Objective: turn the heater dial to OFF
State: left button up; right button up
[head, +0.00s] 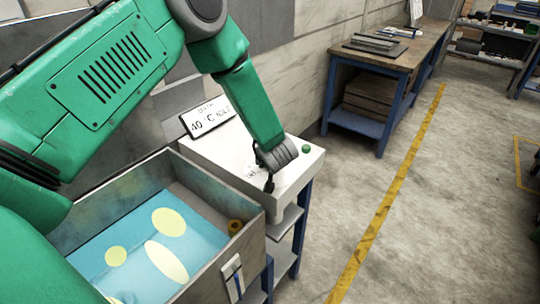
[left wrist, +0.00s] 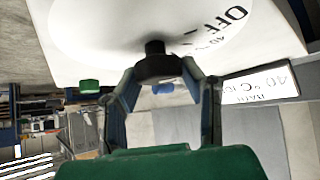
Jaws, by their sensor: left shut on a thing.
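The heater is a white box (head: 212,152) beside the bath. Its black dial knob (left wrist: 155,66) stands on a white round dial face (left wrist: 110,25) marked OFF (left wrist: 225,25), with a smaller 40 mark near it. My left gripper (left wrist: 158,82) is shut on the knob, one finger on each side. In the head view my left gripper (head: 268,180) reaches down onto the top of the heater box and hides most of the dial. I cannot tell which mark the knob points to. My right gripper is not in view.
A bath (head: 255,222) with blue liquid and pale yellow ovals stands left of the heater. A sign (head: 207,117) reading 40 °C stands behind it. A green button (head: 307,149) sits on the box's right corner. A blue-legged workbench (head: 400,60) stands farther back; the floor at right is clear.

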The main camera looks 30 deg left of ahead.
pick_arm(q)
jog(key=shift+s+d+f, duration=0.1)
jog(key=shift+d+f, duration=0.05)
dwell(0.3)
jog(key=o, duration=1.1)
jog(key=shift+o, duration=0.2)
jog(key=v, duration=1.1)
jog(key=shift+d+r, duration=0.3)
jog(key=shift+r, duration=0.1)
jog(key=shift+a, duration=0.1)
